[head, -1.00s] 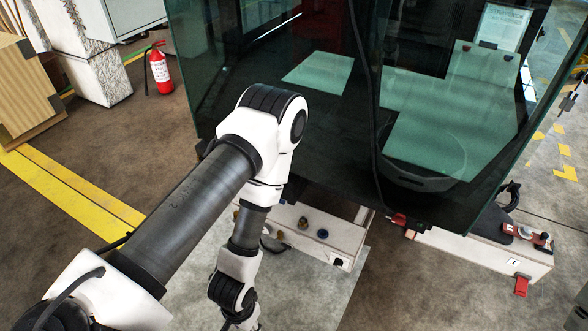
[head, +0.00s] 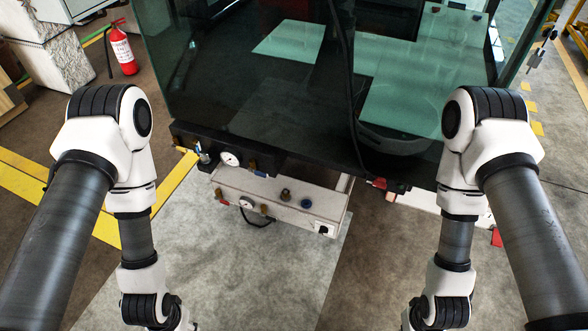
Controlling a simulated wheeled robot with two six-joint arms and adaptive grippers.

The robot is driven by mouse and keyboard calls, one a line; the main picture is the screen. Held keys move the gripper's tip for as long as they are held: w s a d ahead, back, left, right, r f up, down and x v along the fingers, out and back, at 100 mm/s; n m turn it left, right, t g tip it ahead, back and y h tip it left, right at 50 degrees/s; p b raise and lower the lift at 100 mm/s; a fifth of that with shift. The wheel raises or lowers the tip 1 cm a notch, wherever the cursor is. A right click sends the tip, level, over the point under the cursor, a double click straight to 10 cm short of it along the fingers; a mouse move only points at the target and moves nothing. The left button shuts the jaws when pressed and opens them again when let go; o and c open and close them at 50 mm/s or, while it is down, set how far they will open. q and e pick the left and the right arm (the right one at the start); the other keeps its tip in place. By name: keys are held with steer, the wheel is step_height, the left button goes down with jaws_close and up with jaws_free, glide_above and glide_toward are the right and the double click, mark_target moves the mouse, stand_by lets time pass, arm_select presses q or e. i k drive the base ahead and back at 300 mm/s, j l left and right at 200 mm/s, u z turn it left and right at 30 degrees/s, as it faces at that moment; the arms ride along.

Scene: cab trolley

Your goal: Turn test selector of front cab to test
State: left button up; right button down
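The glass cab (head: 250,110) stands ahead and fills the upper middle of the head view. I cannot tell which part, if any, is the test selector.
A second pale box (head: 418,201) under the cab's right side is partly hidden by my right arm. A red fire extinguisher (head: 122,50) stands at upper left. Yellow lines (head: 20,180) mark the floor. The floor between my arms and the pale box is clear.

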mark_target(323, 230)
steer(key=k+l+z, duration=0.1)
steer(key=l+z, duration=0.15)
steer(key=l, duration=0.6)
steer(key=l+z, duration=0.3)
steer(key=l, duration=0.55)
